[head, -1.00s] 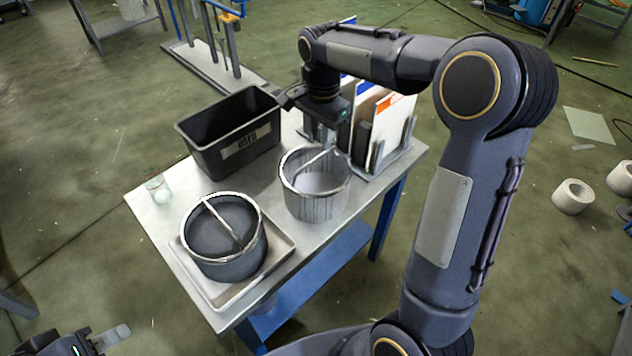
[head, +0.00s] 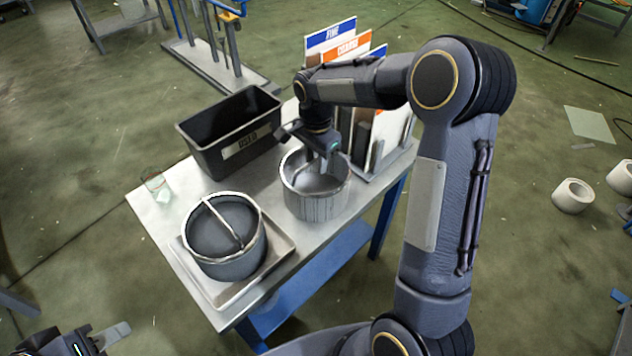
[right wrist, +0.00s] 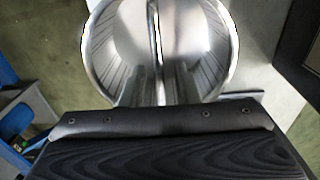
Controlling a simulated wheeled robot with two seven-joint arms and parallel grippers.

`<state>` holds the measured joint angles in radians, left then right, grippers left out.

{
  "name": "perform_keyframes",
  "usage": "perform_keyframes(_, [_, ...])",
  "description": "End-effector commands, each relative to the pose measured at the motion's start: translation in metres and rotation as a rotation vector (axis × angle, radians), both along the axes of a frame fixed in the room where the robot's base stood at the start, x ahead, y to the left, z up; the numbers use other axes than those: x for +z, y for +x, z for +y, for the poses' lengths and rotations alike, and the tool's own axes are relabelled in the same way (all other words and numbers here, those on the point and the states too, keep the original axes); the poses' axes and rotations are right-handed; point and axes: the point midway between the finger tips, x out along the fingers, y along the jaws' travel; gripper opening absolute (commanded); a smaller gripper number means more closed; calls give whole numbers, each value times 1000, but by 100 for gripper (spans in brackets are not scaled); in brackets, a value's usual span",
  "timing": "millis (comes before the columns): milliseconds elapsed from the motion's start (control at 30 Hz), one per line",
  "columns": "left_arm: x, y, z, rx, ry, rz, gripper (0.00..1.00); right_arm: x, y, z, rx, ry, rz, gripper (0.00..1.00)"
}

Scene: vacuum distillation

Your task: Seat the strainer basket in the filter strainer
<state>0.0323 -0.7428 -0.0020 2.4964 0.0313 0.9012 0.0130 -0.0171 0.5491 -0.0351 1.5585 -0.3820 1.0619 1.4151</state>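A round pleated metal basket (head: 316,203) with a bar across its top stands on the table, near the middle. My right gripper (head: 325,160) points down over it, fingertips inside the rim. In the right wrist view the fingers (right wrist: 158,85) are apart, one on each side of the bar (right wrist: 154,30). A second round drum (head: 225,250), dark inside and also with a crossbar, sits in a shallow tray (head: 278,262) at the front left. I cannot tell which of these is the filter strainer. My left gripper (head: 108,338) is at the bottom left, away from the table.
A black bin (head: 205,152) with a label stands at the back of the table. Behind the basket is a rack with upright panels labelled FINE (head: 330,34) and COARSE (head: 348,50). A small glass (head: 156,182) stands at the left edge. Bare table lies between glass and basket.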

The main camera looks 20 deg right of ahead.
Motion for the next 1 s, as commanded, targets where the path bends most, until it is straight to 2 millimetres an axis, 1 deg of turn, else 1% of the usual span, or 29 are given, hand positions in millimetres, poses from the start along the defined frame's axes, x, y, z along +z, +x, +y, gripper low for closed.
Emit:
perform_keyframes(333, [-3,0,0,0,0,0,36,-4,0,0,0,0,0,29])
perform_keyframes(367, [-3,0,0,0,0,0,36,-3,0,0,0,0,0,27])
perform_keyframes(567, [-2,0,0,0,0,0,36,-3,0,0,0,0,1,1])
perform_keyframes(600, [-2,0,0,0,0,0,36,-3,0,0,0,0,1,0])
perform_keyframes(1000, [-2,0,0,0,0,0,36,-3,0,0,0,1,1,0])
